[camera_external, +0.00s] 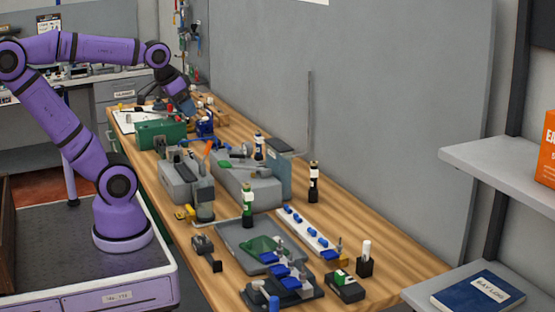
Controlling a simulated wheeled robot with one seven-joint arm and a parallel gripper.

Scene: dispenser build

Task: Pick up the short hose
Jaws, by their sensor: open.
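My gripper (189,115) is at the far end of the wooden workbench (385,262), pointing down among small items. It is open. It is small in this view, and I cannot tell whether it touches anything. A dark blue object (205,128) stands just in front of it, and a green box (161,134) is to its lower left. I cannot make out the short hose for certain; it may be hidden among the clutter or behind my gripper.
A grey wall panel (400,120) runs behind. The bench's near right corner is bare.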

